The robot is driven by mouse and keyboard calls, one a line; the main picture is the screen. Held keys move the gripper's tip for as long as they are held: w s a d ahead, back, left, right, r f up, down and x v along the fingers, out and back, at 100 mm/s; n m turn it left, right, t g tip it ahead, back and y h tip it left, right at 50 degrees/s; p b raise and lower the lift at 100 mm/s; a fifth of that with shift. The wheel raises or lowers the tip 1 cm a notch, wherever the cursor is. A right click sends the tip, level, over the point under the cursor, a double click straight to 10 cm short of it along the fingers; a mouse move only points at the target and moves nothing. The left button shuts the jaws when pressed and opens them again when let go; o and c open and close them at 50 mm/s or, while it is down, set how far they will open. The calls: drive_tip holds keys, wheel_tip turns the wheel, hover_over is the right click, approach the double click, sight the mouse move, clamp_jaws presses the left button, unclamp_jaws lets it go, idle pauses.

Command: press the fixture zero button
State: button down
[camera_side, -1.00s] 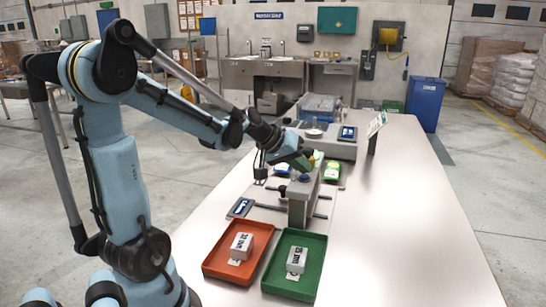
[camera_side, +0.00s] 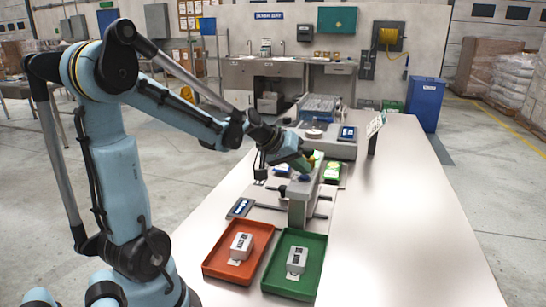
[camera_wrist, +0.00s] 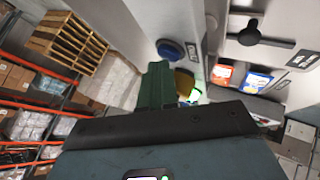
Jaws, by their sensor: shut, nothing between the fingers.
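The fixture (camera_side: 300,208) is a grey block-like stand on the table, with dark rods at its sides. A round blue button (camera_side: 305,178) sits on its top, and it also shows in the wrist view (camera_wrist: 170,49). My gripper (camera_side: 308,164) is shut and empty, with its green fingers tilted down just above and behind the button.
An orange tray (camera_side: 209,267) and a green tray (camera_side: 318,270) stand in front, each with a grey labelled block. A weigher (camera_side: 342,149) with a blue display stands behind the fixture. The table's right side is clear.

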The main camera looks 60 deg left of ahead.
sight(301, 177)
drive_tip(key=shift+r, duration=0.65)
drive_tip(key=shift+r, duration=2.5)
drive_tip(key=s+d+f+m+g, duration=0.1)
drive_tip(key=s+d+f+m, duration=0.2)
drive_tip(key=d, duration=0.5)
drive_tip(key=s+d+f+m+g, duration=0.1)
drive_tip(key=s+d+f+m, duration=0.3)
drive_tip(key=s+d, duration=0.4)
drive_tip(key=shift+d+m, duration=0.55)
drive_tip(key=shift+m, duration=0.15)
drive_tip(key=shift+r, duration=0.1)
